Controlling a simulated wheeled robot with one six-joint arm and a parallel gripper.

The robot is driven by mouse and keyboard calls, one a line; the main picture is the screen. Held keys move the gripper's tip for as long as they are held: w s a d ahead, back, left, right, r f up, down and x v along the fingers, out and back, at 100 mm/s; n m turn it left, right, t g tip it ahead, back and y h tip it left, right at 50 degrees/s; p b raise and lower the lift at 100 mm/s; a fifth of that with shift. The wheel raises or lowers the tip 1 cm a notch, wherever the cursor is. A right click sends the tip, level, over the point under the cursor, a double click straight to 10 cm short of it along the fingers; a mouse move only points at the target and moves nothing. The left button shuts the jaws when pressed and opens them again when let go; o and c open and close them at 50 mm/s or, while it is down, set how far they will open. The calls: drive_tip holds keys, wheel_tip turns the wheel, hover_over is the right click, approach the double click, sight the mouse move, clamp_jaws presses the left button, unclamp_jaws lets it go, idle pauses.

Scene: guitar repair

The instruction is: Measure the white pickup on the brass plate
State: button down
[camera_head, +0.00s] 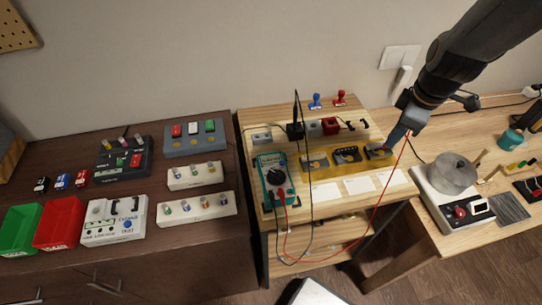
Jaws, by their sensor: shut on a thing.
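My gripper (391,142) is over the right end of the row of yellow plates, shut on a probe that is mostly hidden; a red lead (387,187) runs from there to the teal multimeter (275,181). The brass-coloured plates (315,163) lie in a row, with dark parts on them. A pale block (261,138) at the back left of the bench may be the white pickup; I cannot tell for sure. A thin black upright (296,110), perhaps the black probe, stands at a black block. Whether the held probe touches anything is too small to tell.
Red (331,126) and grey (314,129) blocks stand behind the plates. White cards (359,185) lie in front. Red (59,223) and green (20,230) bins are on the dark left cabinet. A round metal pot (452,174) stands on the right bench.

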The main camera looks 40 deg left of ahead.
drive_tip(key=shift+r+p, duration=1.25)
drive_tip(key=shift+r, duration=1)
